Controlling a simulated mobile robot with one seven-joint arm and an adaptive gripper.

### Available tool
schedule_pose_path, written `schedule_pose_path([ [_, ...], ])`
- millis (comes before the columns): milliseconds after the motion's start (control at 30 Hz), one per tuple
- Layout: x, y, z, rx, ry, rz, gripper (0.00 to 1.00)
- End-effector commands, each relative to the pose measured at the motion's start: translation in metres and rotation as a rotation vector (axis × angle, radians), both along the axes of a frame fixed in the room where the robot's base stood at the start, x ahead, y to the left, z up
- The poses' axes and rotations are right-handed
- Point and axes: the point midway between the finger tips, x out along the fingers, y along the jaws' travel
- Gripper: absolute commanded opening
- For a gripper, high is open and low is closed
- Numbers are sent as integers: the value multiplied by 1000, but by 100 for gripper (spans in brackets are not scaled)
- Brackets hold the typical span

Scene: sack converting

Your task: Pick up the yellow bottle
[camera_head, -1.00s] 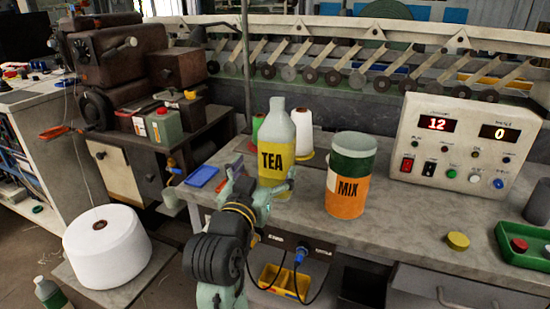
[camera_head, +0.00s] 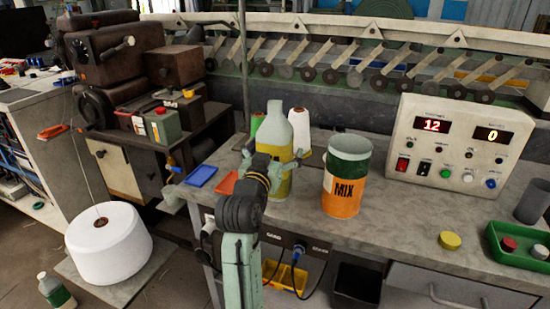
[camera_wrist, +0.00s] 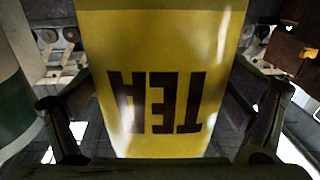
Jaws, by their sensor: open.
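The yellow bottle is a pale bottle (camera_head: 273,131) with a yellow TEA label, standing upright on the bench. In the wrist view its yellow label (camera_wrist: 160,60) fills the middle, with the lettering upside down. My gripper (camera_head: 268,160) is at the bottle's near side and hides much of the label in the head view. In the wrist view my gripper (camera_wrist: 160,115) is open, with one dark finger on each side of the bottle. Gaps show beside the fingers, and I cannot tell whether either finger touches it.
An orange and green MIX canister (camera_head: 345,190) stands close to the right of the bottle. White and green thread cones (camera_head: 299,131) stand behind it. A blue tray (camera_head: 201,176) and an orange item (camera_head: 226,184) lie to the left. A control box (camera_head: 447,150) stands at right.

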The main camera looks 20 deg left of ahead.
Motion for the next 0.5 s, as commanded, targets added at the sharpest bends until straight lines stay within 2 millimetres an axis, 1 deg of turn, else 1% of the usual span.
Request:
schedule_pose_path([
  [167,0,0,-1,0,0,0,94],
  [200,0,0,-1,0,0,0,93],
  [500,0,0,0,0,0,0,73],
])
